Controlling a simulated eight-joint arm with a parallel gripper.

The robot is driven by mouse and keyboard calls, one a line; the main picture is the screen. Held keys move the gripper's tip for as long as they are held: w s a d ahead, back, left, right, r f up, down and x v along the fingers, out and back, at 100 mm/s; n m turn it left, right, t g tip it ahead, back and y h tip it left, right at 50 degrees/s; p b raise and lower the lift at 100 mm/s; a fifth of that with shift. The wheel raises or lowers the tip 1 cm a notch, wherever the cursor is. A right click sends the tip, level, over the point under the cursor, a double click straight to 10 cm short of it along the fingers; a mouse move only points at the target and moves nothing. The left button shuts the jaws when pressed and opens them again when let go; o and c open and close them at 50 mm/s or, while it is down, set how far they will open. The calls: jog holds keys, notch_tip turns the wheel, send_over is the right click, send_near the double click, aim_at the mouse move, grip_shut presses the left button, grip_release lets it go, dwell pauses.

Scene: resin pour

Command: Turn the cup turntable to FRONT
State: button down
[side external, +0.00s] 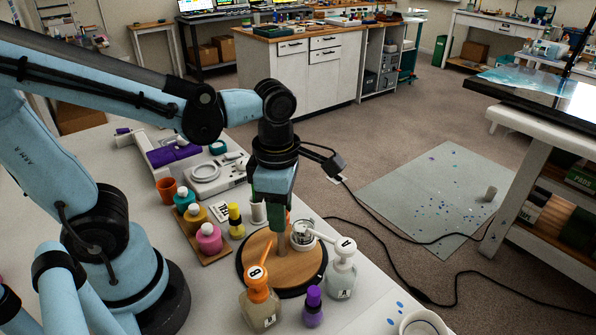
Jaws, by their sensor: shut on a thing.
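The cup turntable (262,264) is a round wooden disc with a dark rim on the white table. A short wooden peg (282,246) stands up from it. My gripper (277,226) points down over the disc and is shut on the peg; its fingertips are partly hidden. A small metallic cup (302,236) sits at the disc's right, back side, partly behind the white pump spout. I cannot make out a FRONT mark.
Pump bottle B (259,304), with an orange top, and pump bottle A (341,277), with a white top, stand close at the disc's front. A purple-capped bottle (313,308) stands between them. Several colored jars (208,238) and a yellow bottle (236,222) stand left.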

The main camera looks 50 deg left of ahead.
dwell(0.4)
jog(key=c, duration=0.7)
grip_release()
jog(key=shift+c, duration=0.2)
notch_tip(320, 180, up, 12)
jog(key=shift+s+d, duration=0.1)
dwell(0.3)
